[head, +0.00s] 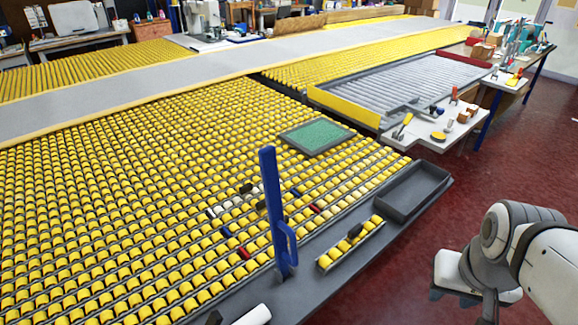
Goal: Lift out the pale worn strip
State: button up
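A short strip of pale, whitish rollers (236,201) sits in the yellow roller bed (110,190), near its front right part. Dark pieces sit at or beside its ends; red and blue pieces lie in the rows around it. A separate strip of yellow rollers (340,250) with a dark piece on top lies on the grey front border, outside the bed. My white arm comes in at the lower right, over the red floor and well apart from the pale strip. I cannot make out the gripper's fingers or anything held in them.
A tall blue post with a handle (270,200) stands on the grey border (310,285), close in front of the pale strip. An empty dark tray (412,190) lies to the right. A green-topped panel (316,136) lies on the bed. A tool table (430,128) stands behind.

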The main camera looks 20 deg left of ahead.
aim_at(247, 191)
jog(key=u, duration=1.25)
